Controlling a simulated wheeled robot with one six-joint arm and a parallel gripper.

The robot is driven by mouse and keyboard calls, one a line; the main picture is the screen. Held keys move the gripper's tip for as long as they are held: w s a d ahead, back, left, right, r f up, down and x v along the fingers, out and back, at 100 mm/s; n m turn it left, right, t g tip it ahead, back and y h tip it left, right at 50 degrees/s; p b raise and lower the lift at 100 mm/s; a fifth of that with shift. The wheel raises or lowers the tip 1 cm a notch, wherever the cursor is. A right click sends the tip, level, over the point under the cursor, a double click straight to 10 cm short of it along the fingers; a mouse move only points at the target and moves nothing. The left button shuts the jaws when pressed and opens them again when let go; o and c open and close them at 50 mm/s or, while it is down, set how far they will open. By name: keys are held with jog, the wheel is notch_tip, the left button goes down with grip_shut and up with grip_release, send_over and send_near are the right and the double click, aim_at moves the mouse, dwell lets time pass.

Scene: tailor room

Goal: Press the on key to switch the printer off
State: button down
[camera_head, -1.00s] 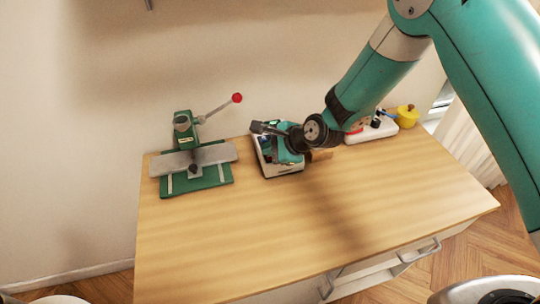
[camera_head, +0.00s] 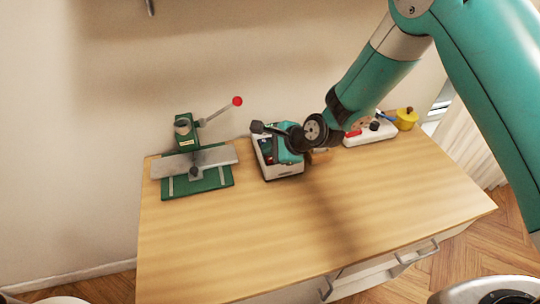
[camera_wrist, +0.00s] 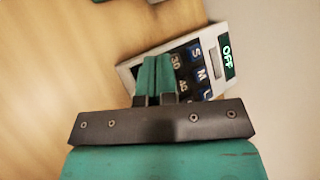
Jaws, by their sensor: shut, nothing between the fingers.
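The printer (camera_head: 284,175) is a small white box on the wooden table, near the wall. In the wrist view the printer (camera_wrist: 129,68) shows tilted, with dark keys marked S, M, L, 30 and 40. Its small display (camera_wrist: 227,57) reads OFF in green. My gripper (camera_wrist: 157,58) is shut and empty, its teal fingertips over the key panel near the 30 key. They hide part of the keys, and I cannot tell whether they touch. In the head view my wrist is over the printer and hides part of its top.
A green press (camera_head: 190,160) with a red-knobbed lever stands to the left. A white tray (camera_head: 370,135) with small items and a yellow pot (camera_head: 405,119) stand to the right. The front of the wooden table (camera_head: 230,235) is clear. The wall is close behind.

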aim_at(270, 160)
jog(key=shift+r, duration=0.1)
jog(key=shift+r+p, duration=1.9)
jog(key=shift+r, duration=0.55)
jog(key=shift+r, duration=0.1)
jog(key=s+d+r+n+g+h, duration=0.1)
jog(key=s+d+r+n+g, duration=0.1)
jog(key=s+d+r+n, duration=0.5)
jog(key=s+d+r+n+g+h, duration=0.1)
jog(key=s+d+r+n, duration=0.1)
jog(key=s+r+n, duration=0.9)
jog(key=s+d+r+n+g+h, duration=0.1)
jog(key=s+d+r+n, duration=0.3)
jog(key=s, duration=0.5)
jog(key=shift+s+d+r+g+h, duration=0.3)
jog(key=shift+d+r+g, duration=0.1)
jog(key=shift+d+r, duration=0.55)
